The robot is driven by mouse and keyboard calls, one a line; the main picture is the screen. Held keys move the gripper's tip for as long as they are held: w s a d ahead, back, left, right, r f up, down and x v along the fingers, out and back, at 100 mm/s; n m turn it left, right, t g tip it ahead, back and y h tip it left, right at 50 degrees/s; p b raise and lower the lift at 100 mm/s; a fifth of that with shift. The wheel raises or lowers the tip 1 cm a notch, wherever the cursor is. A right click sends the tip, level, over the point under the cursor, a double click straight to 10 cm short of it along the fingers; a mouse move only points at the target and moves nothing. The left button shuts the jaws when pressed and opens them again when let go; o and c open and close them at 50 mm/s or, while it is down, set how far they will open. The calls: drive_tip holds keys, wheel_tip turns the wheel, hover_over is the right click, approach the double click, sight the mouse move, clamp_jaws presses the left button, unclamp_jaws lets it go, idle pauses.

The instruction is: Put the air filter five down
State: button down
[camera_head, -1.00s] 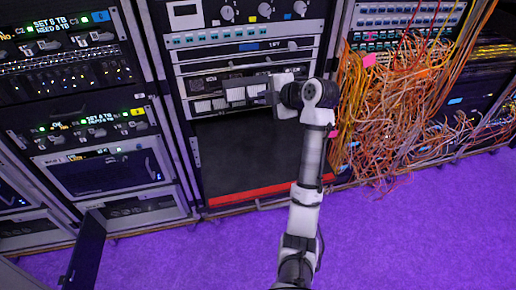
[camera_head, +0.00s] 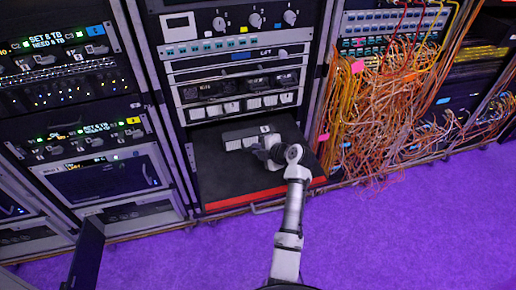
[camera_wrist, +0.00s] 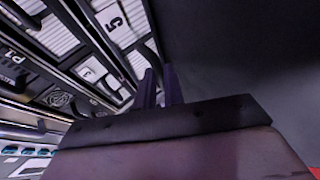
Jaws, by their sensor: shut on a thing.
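The air filter five (camera_head: 238,138) is a dark, long unit with white ribbed panels and a small number label. In the wrist view its face (camera_wrist: 120,35) fills the upper left, with a "5" label. My gripper (camera_head: 262,150) is shut on the filter's near side; its two dark fingers (camera_wrist: 160,86) show in the wrist view. The filter is over the back part of a black pull-out shelf (camera_head: 215,178) with a red front edge. I cannot tell whether its underside touches the shelf.
Above the shelf is a rack row with white ribbed panels (camera_head: 240,105). Tangled orange cables (camera_head: 385,120) hang to the right of the shelf. The shelf's front left part is bare. An open dark panel (camera_head: 85,252) stands at lower left.

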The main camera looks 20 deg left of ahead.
drive_tip(key=shift+f, duration=0.2)
drive_tip(key=c, duration=1.8)
unclamp_jaws()
drive_tip(key=b+v, duration=0.2)
drive_tip(key=v, duration=1)
drive_tip(key=shift+b, duration=0.35)
